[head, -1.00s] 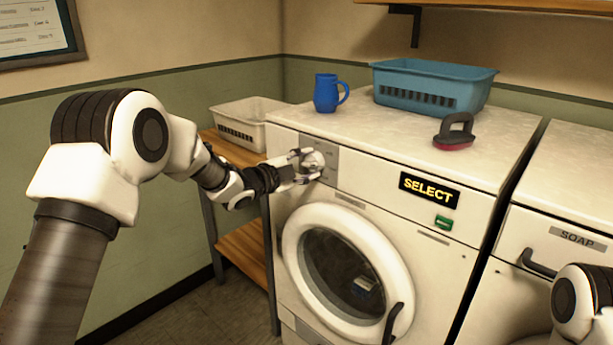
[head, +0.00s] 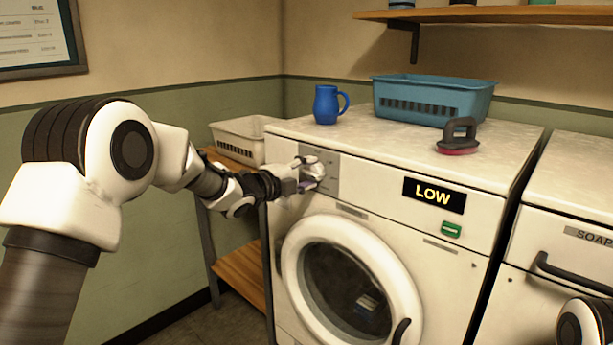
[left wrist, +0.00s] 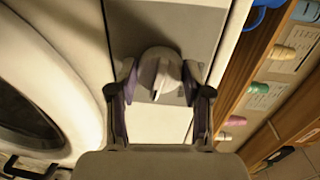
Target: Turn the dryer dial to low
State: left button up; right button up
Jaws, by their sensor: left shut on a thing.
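The dryer (head: 390,175) is white with a round door. Its dial (left wrist: 160,72) is a pale grey knob on a grey panel, seen between my fingers in the left wrist view. In the head view the dial (head: 318,169) is partly hidden by my left gripper (head: 311,175). The left gripper (left wrist: 160,90) is shut on the dial, one finger on each side. The dryer's display (head: 434,195) reads LOW in yellow. My right gripper is not in view; only a piece of my right arm shows at the lower right.
On the dryer top stand a blue mug (head: 327,104), a blue basket (head: 432,99) and a dark-handled brush (head: 458,136). A green button (head: 451,230) sits below the display. A pale basket (head: 238,139) stands on a wooden shelf unit at left. Another machine (head: 577,205) adjoins at right.

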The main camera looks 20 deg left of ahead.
pick_arm(q)
jog(key=o, duration=1.2)
jog(key=v, duration=1.2)
jog(key=shift+d, duration=0.1)
